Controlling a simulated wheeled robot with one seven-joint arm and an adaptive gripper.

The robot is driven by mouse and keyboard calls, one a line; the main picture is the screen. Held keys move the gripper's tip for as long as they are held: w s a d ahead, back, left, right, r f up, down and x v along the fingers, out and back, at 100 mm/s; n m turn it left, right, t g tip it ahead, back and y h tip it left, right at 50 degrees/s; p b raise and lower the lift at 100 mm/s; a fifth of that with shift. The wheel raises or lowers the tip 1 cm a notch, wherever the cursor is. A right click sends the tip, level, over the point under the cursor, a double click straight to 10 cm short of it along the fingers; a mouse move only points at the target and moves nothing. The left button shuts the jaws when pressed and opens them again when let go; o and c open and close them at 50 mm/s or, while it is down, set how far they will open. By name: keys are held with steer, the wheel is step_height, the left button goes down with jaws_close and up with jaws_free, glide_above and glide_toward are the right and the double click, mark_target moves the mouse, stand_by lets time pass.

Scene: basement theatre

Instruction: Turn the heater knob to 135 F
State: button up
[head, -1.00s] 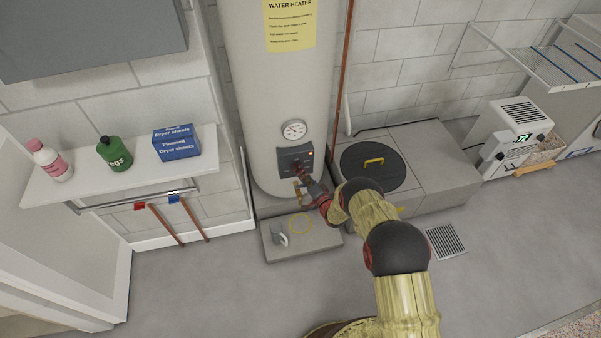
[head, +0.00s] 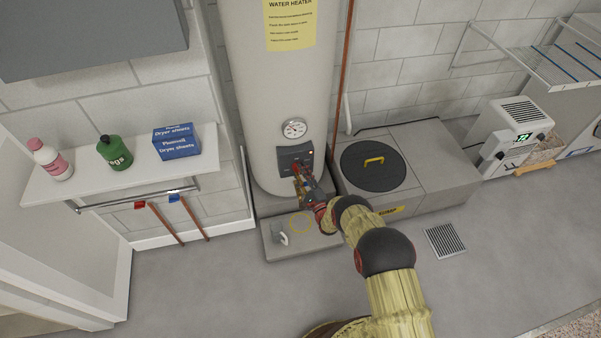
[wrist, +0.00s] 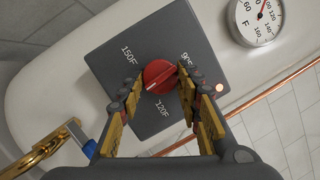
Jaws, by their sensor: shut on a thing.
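The heater knob (wrist: 160,76) is a round red knob with a pale line across it, on a dark grey control panel (wrist: 142,52). Printed marks 150F, 90F and 120F stand around it; I see no 135 mark. My gripper (wrist: 158,91) has a finger on each side of the knob and is shut on it. In the head view, my gripper (head: 300,170) reaches the panel (head: 287,153) low on the white water heater (head: 281,95) and hides most of the knob. The exact setting is hard to read.
A round temperature gauge (wrist: 262,18) sits on the tank beside the panel. A brass valve (wrist: 45,150) with a blue part is close to the gripper. A copper pipe (head: 346,70) runs up the tank's right side. A black sump lid (head: 373,167) is at the right.

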steer(key=shift+m, duration=0.7)
steer(key=shift+w, duration=0.1)
steer(key=o, duration=1.2)
steer(key=shift+c, duration=0.2)
steer(key=shift+f, duration=0.1)
steer(key=v, duration=1.2)
steer(key=shift+a+f, duration=0.1)
steer(key=shift+f, duration=0.05)
